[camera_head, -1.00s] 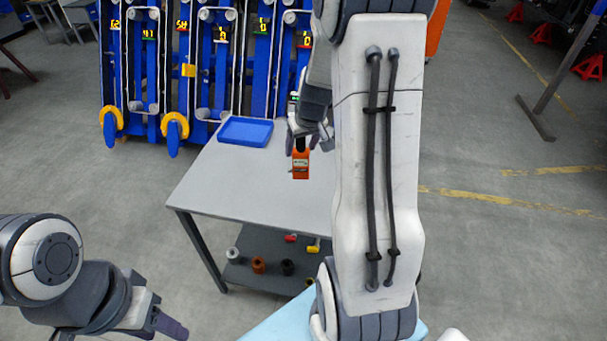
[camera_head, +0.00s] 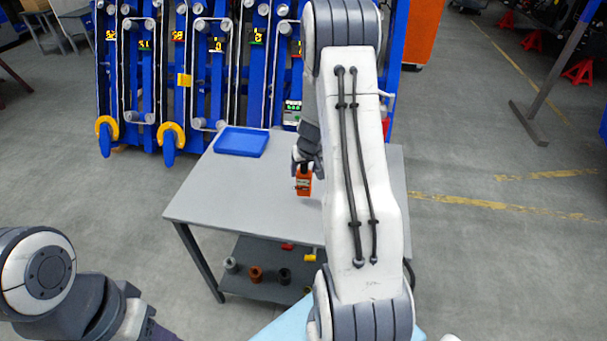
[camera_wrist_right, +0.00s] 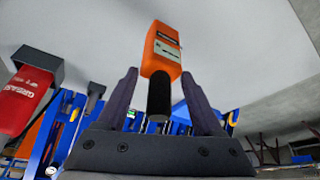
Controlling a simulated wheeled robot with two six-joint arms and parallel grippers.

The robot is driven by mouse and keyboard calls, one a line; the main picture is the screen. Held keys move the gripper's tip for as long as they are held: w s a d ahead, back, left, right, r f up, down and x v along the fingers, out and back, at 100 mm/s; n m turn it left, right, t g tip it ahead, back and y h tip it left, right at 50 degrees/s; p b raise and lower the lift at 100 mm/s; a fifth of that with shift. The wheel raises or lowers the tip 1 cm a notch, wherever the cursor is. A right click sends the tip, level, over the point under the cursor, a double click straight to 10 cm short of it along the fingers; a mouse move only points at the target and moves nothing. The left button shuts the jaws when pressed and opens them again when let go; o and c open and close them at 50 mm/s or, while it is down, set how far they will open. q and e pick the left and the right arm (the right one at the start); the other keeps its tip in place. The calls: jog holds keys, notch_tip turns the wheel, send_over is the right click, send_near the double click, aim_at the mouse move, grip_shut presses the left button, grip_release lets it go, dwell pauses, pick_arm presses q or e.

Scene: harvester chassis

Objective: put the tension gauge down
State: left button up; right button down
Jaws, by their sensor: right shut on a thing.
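The tension gauge (camera_head: 303,184) is orange with a black handle. It hangs handle-up from my right gripper (camera_head: 305,166), in front of the grey table top (camera_head: 225,190) in the head view; I cannot tell whether it touches the table. In the right wrist view the orange body (camera_wrist_right: 162,50) points away from my right gripper (camera_wrist_right: 160,100), with the black handle between the two fingers. My right arm hides the right part of the table. My left gripper (camera_head: 158,332) is at the bottom left, cut off by the frame edge.
A blue tray (camera_head: 242,142) lies at the table's back left. Several spools and small parts (camera_head: 256,274) stand on the lower shelf. A blue rack (camera_head: 215,85) with rollers and lit displays stands behind the table. The table's front left is clear.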

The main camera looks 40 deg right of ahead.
aim_at(303, 179)
jog(key=shift+w+f, duration=0.2)
jog(key=shift+f, duration=0.1)
notch_tip(303, 179, down, 4)
jog(key=b, duration=0.3)
jog(key=shift+r, duration=0.2)
jog(key=shift+f+b, duration=0.15)
jog(key=shift+b, duration=0.15)
jog(key=shift+c, duration=0.2)
grip_release()
